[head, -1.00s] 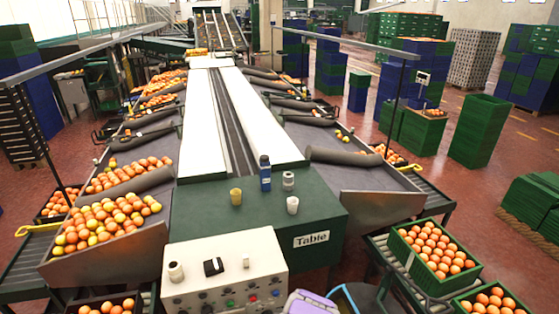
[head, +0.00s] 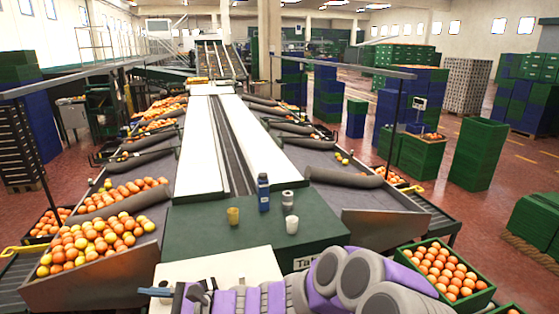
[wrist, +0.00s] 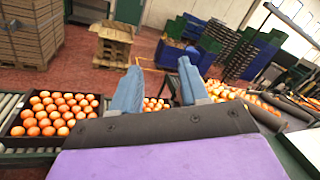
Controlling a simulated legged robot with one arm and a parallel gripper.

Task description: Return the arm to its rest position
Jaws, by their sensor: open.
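My arm, purple and grey, lies across the bottom of the head view, low in front of the green table (head: 190,220). The arm hides much of the control box and part of the table's sign.
On the table stand a yellow cup (head: 233,216), a blue bottle (head: 263,193), a grey-white can (head: 287,199) and a white cup (head: 292,225). An orange-filled crate (head: 472,295) is at right. Oranges fill the left chute (head: 95,290). A crate of oranges (wrist: 12,128) shows in the wrist view.

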